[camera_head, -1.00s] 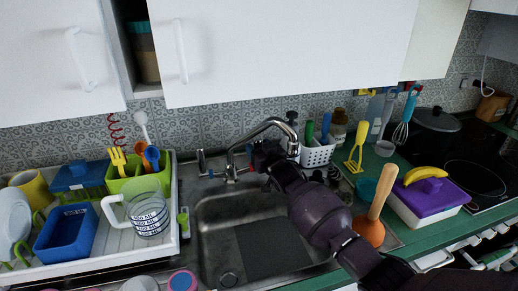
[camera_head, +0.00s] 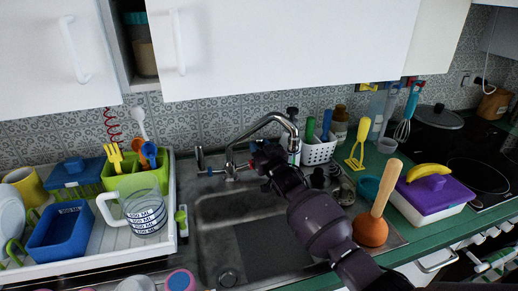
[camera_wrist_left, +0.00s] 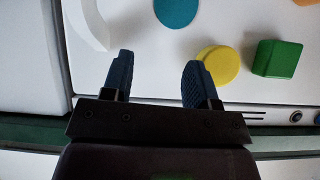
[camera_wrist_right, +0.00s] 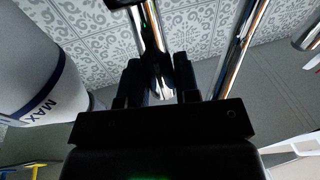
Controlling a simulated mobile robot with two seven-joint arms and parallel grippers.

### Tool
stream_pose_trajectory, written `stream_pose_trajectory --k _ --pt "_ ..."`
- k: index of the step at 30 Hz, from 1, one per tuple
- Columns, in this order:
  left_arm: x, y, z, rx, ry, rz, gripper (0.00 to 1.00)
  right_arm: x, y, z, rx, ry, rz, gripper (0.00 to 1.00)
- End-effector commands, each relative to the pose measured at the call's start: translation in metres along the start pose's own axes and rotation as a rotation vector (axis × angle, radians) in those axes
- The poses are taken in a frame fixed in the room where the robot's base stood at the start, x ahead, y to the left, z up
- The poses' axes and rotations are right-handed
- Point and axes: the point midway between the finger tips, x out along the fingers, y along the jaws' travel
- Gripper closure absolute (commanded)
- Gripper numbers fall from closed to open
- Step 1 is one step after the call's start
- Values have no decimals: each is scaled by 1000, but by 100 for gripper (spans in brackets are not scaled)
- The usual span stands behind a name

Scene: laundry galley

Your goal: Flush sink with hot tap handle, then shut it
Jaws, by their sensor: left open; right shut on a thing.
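The chrome tap (camera_head: 265,122) stands behind the steel sink (camera_head: 208,235), its spout arching to the right. A handle with a blue mark (camera_head: 210,171) is on its left side. The hot handle, with a red mark (camera_head: 251,164), is on its right side, mostly hidden by my right gripper (camera_head: 259,158). In the right wrist view my right gripper (camera_wrist_right: 160,82) is shut on a chrome part, the hot handle (camera_wrist_right: 160,68). I cannot make out any water stream. My left gripper (camera_wrist_left: 158,80) is open and empty, seen only in its wrist view.
A dish rack (camera_head: 150,245) with a measuring jug (camera_head: 145,212) is left of the sink. A plunger (camera_head: 371,230) and a purple-lidded box (camera_head: 440,195) stand on the right. A white cutlery basket (camera_head: 318,151) is behind my right arm. My left gripper faces a white panel (camera_wrist_left: 150,30) with coloured shapes.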

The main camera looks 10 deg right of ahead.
Motion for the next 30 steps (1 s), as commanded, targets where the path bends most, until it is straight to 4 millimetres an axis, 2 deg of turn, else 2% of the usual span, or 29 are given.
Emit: stream_pose_trajectory --k 4,5,9,10,22,30 --pt "0 0 -1 0 1 0 46 0 0 0 0 -2 0 100" --pt "0 0 -1 0 1 0 46 0 0 0 0 -2 0 69" --pt "0 0 -1 0 2 0 46 0 0 0 0 -3 0 48" --pt "0 0 -1 0 2 0 46 0 0 0 0 -3 0 45" --pt "-3 -1 -9 0 9 -1 46 -6 0 -2 0 -3 1 45" --pt "-17 -4 -39 0 30 -2 46 -41 1 -6 1 -2 1 45"
